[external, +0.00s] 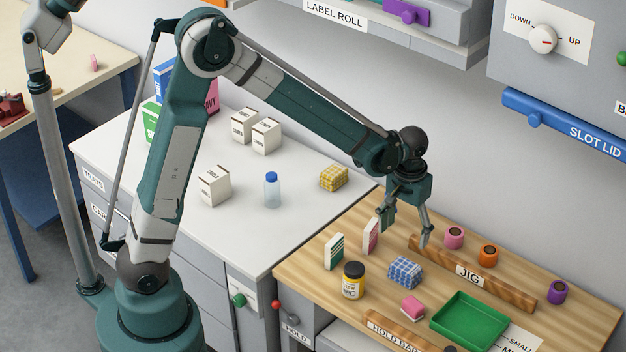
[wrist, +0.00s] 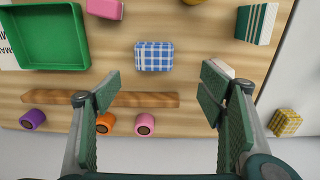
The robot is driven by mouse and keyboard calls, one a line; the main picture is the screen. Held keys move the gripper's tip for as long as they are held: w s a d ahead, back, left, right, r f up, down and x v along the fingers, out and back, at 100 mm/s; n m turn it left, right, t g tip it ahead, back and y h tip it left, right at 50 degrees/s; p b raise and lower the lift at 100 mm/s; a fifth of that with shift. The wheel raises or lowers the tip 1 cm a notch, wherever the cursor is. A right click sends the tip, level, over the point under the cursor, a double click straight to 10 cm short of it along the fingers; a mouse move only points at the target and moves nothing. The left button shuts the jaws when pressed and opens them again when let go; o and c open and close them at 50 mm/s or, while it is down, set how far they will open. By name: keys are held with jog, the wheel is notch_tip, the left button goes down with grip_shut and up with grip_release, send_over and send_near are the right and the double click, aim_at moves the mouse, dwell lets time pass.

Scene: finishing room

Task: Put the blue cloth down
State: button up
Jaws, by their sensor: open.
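The blue cloth (external: 405,272) is a folded blue-and-white checked bundle. It lies on the wooden bench top in front of the jig bar, and it also shows in the wrist view (wrist: 154,56). My gripper (external: 405,232) is open and empty above the bench, behind the cloth and near the jig's left end. In the wrist view my gripper (wrist: 158,80) has its fingers spread wide, with the cloth beyond the fingertips and apart from them.
The jig bar (external: 470,273), a yellow-labelled jar (external: 353,280), a pink block (external: 412,307), small upright boxes (external: 334,251) and a green tray (external: 469,321) surround the cloth. Coloured rolls (external: 488,255) stand behind the jig. A yellow checked cloth (external: 334,177) lies on the white counter.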

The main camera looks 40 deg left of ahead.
jog(key=s+a+r+t, duration=0.2)
jog(key=s+a+r, duration=0.2)
jog(key=a+r, duration=0.4)
jog(key=s+a+r+t, duration=0.1)
jog(key=s+a+r, duration=0.3)
jog(key=a+r, duration=0.5)
jog(key=s+a+t, duration=0.4)
jog(key=s+a, duration=1.1)
jog(key=shift+a+r, duration=0.2)
jog(key=shift+r, duration=0.25)
